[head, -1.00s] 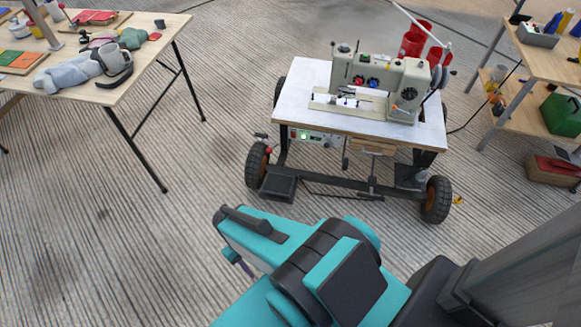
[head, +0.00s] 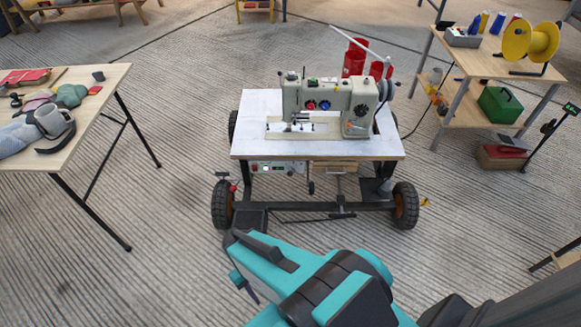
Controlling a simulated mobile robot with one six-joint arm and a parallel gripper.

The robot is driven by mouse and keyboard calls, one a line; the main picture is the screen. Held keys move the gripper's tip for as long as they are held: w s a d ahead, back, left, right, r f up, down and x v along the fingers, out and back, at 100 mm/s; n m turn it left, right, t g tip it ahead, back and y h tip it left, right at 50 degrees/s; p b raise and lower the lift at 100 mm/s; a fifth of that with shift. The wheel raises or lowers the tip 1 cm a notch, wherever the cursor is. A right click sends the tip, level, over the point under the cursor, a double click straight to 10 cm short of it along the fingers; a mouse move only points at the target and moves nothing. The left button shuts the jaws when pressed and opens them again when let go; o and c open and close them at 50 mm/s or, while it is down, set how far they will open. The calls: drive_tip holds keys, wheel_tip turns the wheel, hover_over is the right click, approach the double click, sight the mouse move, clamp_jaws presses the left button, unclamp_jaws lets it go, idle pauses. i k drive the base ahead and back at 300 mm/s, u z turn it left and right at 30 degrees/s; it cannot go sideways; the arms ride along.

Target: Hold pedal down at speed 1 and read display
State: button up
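A sewing machine (head: 330,105) stands on a wheeled table (head: 250,145). Under the table's front left edge is a small control box (head: 285,168) with a red part and a small lit green display (head: 265,168), too small to read. A flat black pedal (head: 252,218) sits low at the front left, beside the left front wheel, partly hidden by my arm. Another dark pedal-like part (head: 374,188) is low at the right. My teal and black arm reaches in from the bottom, its far end in front of the left pedal in the picture.
A table (head: 100,108) with cloth items stands at the left. At the right are a shelved bench (head: 492,66) with a yellow reel (head: 530,42), a green box (head: 500,105) and a red case (head: 502,156). Ribbed floor (head: 160,255) is clear at the front left.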

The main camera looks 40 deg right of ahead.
sight(245, 219)
drive_tip(key=z, duration=0.85)
drive_tip(key=k, duration=1)
drive_tip(key=u, duration=0.35)
drive_tip(key=i, duration=0.5)
drive_tip(key=z, duration=0.05)
